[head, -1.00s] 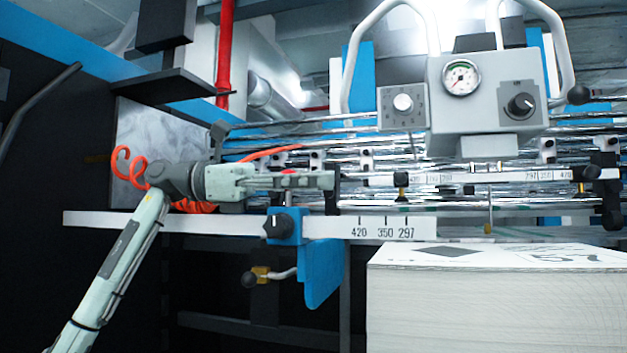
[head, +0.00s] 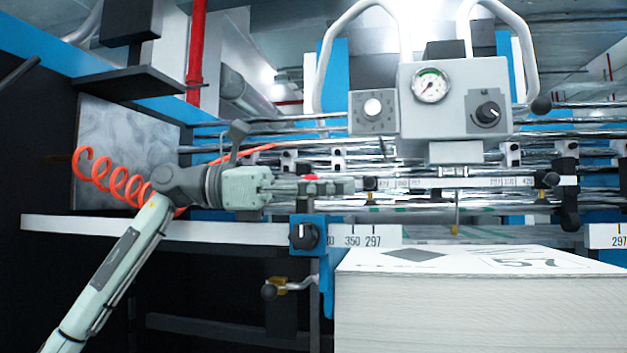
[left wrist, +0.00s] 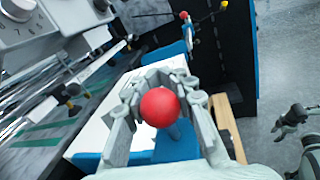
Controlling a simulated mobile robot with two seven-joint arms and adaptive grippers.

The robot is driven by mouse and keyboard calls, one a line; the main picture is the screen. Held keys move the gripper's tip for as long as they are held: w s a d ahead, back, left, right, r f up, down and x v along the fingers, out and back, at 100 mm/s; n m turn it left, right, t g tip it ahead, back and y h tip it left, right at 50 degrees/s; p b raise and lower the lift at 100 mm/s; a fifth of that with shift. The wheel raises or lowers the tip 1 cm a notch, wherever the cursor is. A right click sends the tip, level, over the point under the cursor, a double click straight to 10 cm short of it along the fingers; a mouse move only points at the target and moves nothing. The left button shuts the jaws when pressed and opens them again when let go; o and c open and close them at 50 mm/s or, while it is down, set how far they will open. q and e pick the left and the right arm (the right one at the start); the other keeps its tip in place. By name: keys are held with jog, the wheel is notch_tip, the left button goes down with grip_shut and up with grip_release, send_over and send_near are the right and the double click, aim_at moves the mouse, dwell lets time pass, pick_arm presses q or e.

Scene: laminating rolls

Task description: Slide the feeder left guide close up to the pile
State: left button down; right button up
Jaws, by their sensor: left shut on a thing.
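The feeder left guide is a blue block (head: 308,236) with a black knob, riding on the white scale rail, with a blue plate (head: 328,290) hanging below. The plate's right edge is at or very near the left side of the paper pile (head: 440,310); I cannot tell if they touch. My left gripper (head: 345,187) is shut on the guide's top, around its red ball (head: 311,178). In the left wrist view the red ball (left wrist: 160,107) sits between the fingers, above a blue post.
The white scale rail (head: 150,230) runs left of the guide, its marks 350 and 297 showing to the right. A grey control box (head: 455,100) with a gauge and knobs stands above chrome rollers. A small crank (head: 285,287) hangs below the guide.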

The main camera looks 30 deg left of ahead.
pick_arm(q)
jog(key=c, duration=1.2)
grip_release()
jog(key=shift+a, duration=0.15)
jog(key=v, duration=1.2)
